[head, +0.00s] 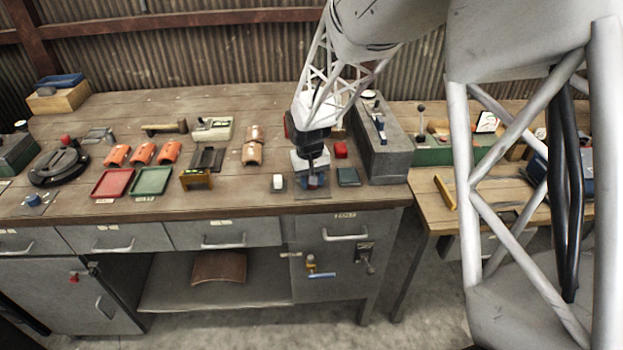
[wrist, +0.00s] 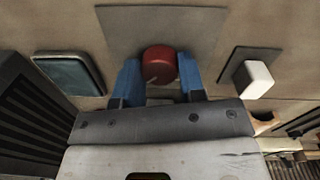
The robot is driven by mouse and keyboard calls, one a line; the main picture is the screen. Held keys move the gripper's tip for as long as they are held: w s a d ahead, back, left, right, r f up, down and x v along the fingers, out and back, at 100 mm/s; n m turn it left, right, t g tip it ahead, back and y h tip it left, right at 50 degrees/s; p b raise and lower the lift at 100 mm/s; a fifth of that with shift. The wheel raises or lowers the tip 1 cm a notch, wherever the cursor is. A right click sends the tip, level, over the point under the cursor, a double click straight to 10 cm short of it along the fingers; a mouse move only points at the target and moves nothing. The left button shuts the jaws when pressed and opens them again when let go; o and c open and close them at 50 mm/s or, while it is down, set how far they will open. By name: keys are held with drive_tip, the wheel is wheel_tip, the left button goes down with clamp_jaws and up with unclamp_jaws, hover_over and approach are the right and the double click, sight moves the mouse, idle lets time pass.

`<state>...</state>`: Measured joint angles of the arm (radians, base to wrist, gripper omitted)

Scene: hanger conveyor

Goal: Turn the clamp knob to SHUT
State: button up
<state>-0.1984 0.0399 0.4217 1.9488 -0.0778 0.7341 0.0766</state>
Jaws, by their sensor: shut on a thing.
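A round red knob (wrist: 160,62), which I take to be the clamp knob, stands in front of a flat grey plate (wrist: 120,22) in the wrist view. A small pale mark shows on its lower edge. My gripper (wrist: 160,82) has its blue fingers on either side of the knob and is shut on it. In the head view my gripper (head: 314,182) points down at the front of the workbench and hides most of the knob. No SHUT lettering is readable, so I cannot tell which way the mark points.
A white block switch (head: 278,182) and a dark square tile (head: 348,177) flank my gripper closely. A red piece (head: 340,150) sits just behind. A grey metal block (head: 382,150) stands to the right. Red (head: 112,184) and green (head: 151,181) trays lie further left.

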drive_tip(key=o, duration=0.9)
drive_tip(key=shift+o, duration=0.2)
drive_tip(key=shift+r, duration=0.15)
drive_tip(key=shift+a+r, duration=0.2)
drive_tip(key=shift+r, duration=3.6)
drive_tip(key=shift+s, duration=0.1)
drive_tip(key=shift+s+d+r, duration=0.15)
drive_tip(key=shift+s+r, duration=0.05)
drive_tip(key=shift+r, duration=0.05)
drive_tip(key=s+d+r+m+t, duration=0.1)
drive_tip(key=s+d+r, duration=0.35)
drive_tip(key=s, duration=0.35)
drive_tip(key=s+d+r, duration=0.3)
drive_tip(key=s+r, duration=0.3)
drive_tip(key=s, duration=0.2)
drive_tip(key=s+d+r, duration=0.1)
drive_tip(key=s+d, duration=0.1)
drive_tip(key=s, duration=0.7)
drive_tip(key=s+d+m+t, duration=0.1)
drive_tip(key=s+d, duration=0.2)
drive_tip(key=s, duration=0.7)
drive_tip(key=shift+r, duration=0.35)
